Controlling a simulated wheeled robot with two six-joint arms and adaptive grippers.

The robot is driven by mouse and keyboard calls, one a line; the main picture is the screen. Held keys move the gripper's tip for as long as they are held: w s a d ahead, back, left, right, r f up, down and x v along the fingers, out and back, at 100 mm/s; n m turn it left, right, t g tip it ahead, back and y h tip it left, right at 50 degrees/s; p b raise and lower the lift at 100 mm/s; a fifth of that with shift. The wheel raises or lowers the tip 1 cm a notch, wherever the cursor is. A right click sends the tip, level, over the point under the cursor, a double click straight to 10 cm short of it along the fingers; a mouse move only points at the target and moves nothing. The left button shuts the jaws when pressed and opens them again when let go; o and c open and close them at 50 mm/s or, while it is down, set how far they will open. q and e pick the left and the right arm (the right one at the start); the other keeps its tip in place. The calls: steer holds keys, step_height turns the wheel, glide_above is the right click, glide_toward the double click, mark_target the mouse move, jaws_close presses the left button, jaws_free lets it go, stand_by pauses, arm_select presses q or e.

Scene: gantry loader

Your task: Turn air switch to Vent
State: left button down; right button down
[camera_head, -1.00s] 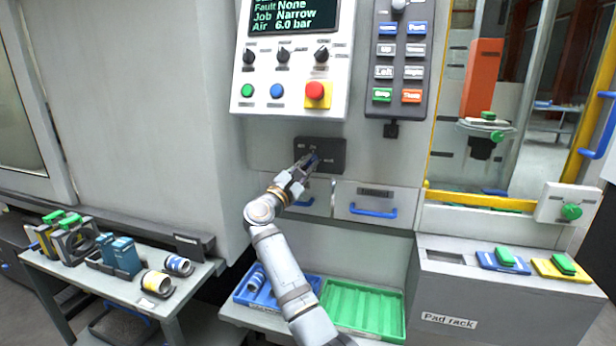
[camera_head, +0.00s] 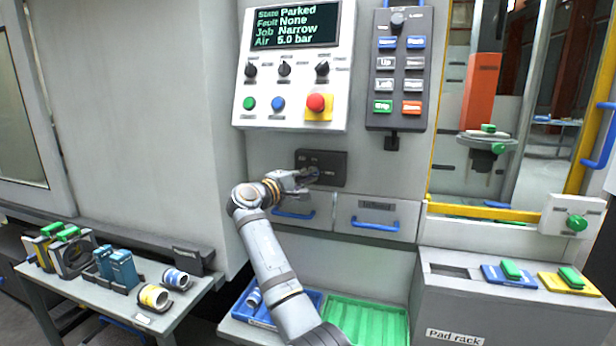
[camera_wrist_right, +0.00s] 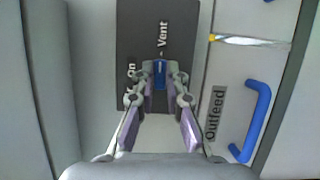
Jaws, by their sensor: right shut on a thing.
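The air switch is a dark plate (camera_head: 335,160) on the machine front, below the control panel. In the right wrist view its blue knob (camera_wrist_right: 160,75) lies between my fingertips, lined up toward the "Vent" label (camera_wrist_right: 162,33). The "On" label (camera_wrist_right: 131,76) is at the knob's left, partly covered by a finger. My right gripper (camera_head: 314,174) is shut on the knob; it also shows in the wrist view (camera_wrist_right: 159,82). The control panel display (camera_head: 295,27) reads Parked, fault None, job Narrow, air 5.0 bar. My left gripper is not in view.
Two drawers with blue handles, one the Outfeed drawer (camera_head: 375,207), sit just below the switch. A button pendant (camera_head: 400,60) hangs at the upper right. Below are a green tray (camera_head: 372,300) and a blue bin (camera_head: 240,300). A side table (camera_head: 150,318) stands left.

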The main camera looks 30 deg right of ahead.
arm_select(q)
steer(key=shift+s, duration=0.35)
arm_select(e)
steer(key=shift+r+m, duration=0.15)
steer(key=shift+m, duration=0.15)
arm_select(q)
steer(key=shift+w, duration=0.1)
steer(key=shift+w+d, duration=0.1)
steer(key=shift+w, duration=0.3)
arm_select(e)
steer(key=c, duration=1.5)
jaws_free()
steer(key=shift+c, duration=0.2)
steer(key=shift+o, duration=0.8)
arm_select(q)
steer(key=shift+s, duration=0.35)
arm_select(e)
steer(key=v, duration=1.2)
steer(key=shift+w, duration=0.1)
